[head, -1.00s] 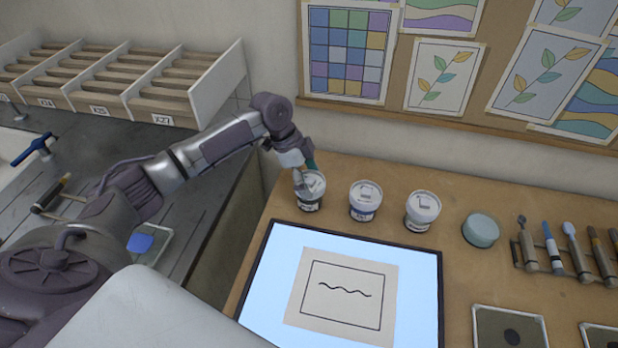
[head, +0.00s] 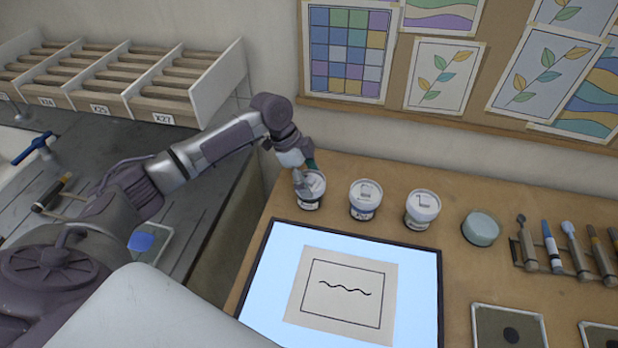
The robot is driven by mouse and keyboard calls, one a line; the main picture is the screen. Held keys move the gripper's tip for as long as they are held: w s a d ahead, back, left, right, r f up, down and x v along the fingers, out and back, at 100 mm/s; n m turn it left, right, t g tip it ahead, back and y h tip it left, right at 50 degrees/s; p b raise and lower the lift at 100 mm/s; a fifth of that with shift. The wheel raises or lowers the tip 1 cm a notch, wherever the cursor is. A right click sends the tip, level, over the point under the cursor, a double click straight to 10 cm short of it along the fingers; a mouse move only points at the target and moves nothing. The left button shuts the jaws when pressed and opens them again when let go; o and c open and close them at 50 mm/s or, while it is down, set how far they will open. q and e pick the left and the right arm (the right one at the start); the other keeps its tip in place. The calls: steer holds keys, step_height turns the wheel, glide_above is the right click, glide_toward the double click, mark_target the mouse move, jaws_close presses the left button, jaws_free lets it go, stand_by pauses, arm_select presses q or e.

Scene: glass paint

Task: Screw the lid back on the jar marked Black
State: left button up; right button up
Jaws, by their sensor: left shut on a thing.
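Three small jars with pale lids stand in a row behind the light panel. The left jar (head: 311,203) has a dark band, and its label is too small to read. My left gripper (head: 304,184) is at the top of this jar, shut on its pale lid (head: 316,183). The lid sits at the jar's mouth; I cannot tell how tightly it is seated. The middle jar (head: 364,201) and the right jar (head: 421,210) stand apart from the gripper, with lids on. My right gripper is not in view.
The lit panel (head: 255,290) with a paper drawing (head: 345,295) lies in front of the jars. A round pale green container (head: 481,228) stands to their right, before a rack of tools (head: 568,262). The wall is close behind the table.

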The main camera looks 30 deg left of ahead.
arm_select(q)
steer(key=m, duration=0.1)
steer(key=m+g+b, duration=0.1)
steer(key=shift+f+m, duration=0.25)
steer(key=shift+m, duration=0.15)
steer(key=shift+m+g+b, duration=0.4)
steer(key=shift+m+g, duration=0.2)
steer(key=shift+m, duration=0.5)
steer(key=m+g+b, duration=0.1)
steer(key=m, duration=0.2)
steer(key=shift+b, duration=0.4)
steer(key=shift+m+g+y+b, duration=0.3)
steer(key=shift+m+g, duration=0.2)
steer(key=shift+m, duration=0.6)
steer(key=shift+r, duration=0.1)
